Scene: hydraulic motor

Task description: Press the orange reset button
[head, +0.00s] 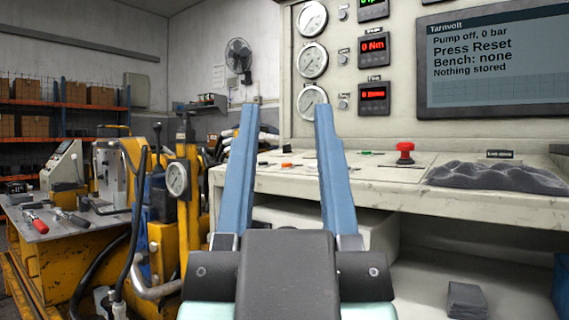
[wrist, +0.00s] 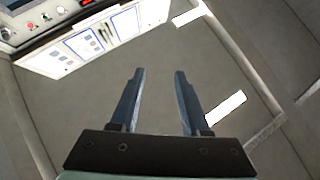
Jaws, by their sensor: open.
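A small orange button (head: 286,165) sits on the sloping console top, seen between my two blue fingers in the head view. My gripper (head: 286,105) is open and empty, its fingers pointing forward and up. In the picture the fingertips appear above the button, against the console's upright panel. In the wrist view my gripper (wrist: 159,71) is spread over bare grey floor, touching nothing. The screen (head: 495,60) reads "Pump off, 0 bar", "Press Reset", "Bench: none" and "Nothing stored". I cannot make out the orange button surely in the wrist view.
A red mushroom button (head: 405,152) stands on the console (head: 390,190), right of the orange one. A dark crumpled cloth (head: 494,177) lies further right. Gauges and red displays fill the panel above. A yellow machine with a gauge (head: 177,180) and a metal bench (head: 60,222) stand left.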

